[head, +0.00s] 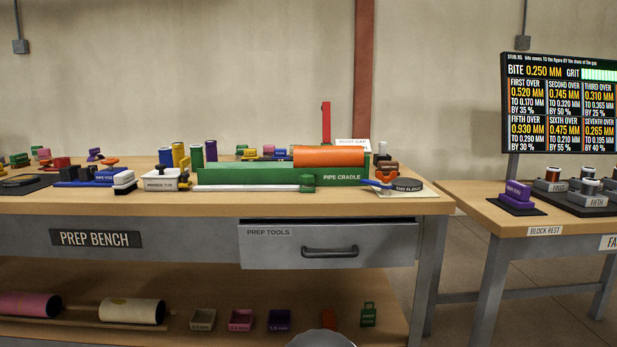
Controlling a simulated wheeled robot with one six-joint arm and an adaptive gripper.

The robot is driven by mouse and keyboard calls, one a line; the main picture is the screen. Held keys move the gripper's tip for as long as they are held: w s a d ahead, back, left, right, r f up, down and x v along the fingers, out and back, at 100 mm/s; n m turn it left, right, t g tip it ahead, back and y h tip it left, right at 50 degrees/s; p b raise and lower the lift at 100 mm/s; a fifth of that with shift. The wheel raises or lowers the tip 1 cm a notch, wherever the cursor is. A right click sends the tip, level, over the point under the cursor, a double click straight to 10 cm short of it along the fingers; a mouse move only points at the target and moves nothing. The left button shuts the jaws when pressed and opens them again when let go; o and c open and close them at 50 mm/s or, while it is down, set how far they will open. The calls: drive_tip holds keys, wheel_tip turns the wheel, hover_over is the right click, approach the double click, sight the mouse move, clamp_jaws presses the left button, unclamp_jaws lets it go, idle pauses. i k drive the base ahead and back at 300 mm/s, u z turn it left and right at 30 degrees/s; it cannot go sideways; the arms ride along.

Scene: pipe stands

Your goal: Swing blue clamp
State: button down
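A blue lever-like piece (379,184) sits at the right end of the prep bench, beside a dark labelled block (408,186) whose lettering is too small to read surely. It may be the blue clamp; its exact shape is hard to tell. The green pipe cradle (240,176) stands just left of it, with an orange pipe (328,156) lying along its right part. My gripper is not in view.
A white tub (160,184) and several coloured cylinders crowd the top. A second table (480,200) with a purple block (517,195) stands right, below a screen (560,105).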

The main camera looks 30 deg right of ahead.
sight(365, 181)
drive_tip(key=u, duration=0.05)
drive_tip(key=i, duration=0.95)
drive_tip(key=z, duration=1.6)
